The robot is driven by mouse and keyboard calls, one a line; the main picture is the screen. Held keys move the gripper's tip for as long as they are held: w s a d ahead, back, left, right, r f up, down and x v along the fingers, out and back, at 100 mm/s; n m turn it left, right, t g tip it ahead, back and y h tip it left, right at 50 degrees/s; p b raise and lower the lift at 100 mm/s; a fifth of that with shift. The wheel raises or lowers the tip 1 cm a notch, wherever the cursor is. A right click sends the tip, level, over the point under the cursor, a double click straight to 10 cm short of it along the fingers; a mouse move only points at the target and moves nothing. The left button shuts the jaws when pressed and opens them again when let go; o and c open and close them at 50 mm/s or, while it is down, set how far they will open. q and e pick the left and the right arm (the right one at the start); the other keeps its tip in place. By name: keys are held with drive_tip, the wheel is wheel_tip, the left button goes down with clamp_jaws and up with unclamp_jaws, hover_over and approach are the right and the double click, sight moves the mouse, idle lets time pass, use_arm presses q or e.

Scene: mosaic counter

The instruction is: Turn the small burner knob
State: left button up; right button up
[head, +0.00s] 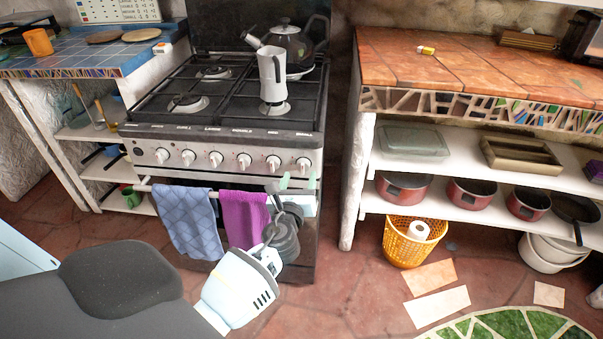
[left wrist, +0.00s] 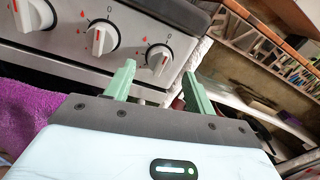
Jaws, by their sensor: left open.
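The stove (head: 240,90) has a front panel with a row of several white knobs. The rightmost knob (head: 303,165) also shows in the left wrist view (left wrist: 160,57), framed between the fingertips of my left gripper (left wrist: 158,80). The gripper is open and empty, with green fingers pointing at the panel; contact with the knob cannot be told. In the head view the left gripper (head: 292,188) is in front of the panel's right end. The neighbouring knob (left wrist: 102,38) is left of the fingers. My right gripper is not in view.
A blue towel (head: 187,222) and a purple towel (head: 243,218) hang on the oven handle beside my arm. A white pot (head: 270,78) and a dark kettle (head: 287,45) stand on the stovetop. A shelved counter (head: 425,65) is at right; a yellow basket (head: 405,245) stands on the floor.

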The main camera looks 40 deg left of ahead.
sight(302, 170)
use_arm(q)
drive_tip(key=shift+x, duration=1.7)
drive_tip(key=c, duration=1)
drive_tip(key=shift+b, duration=0.3)
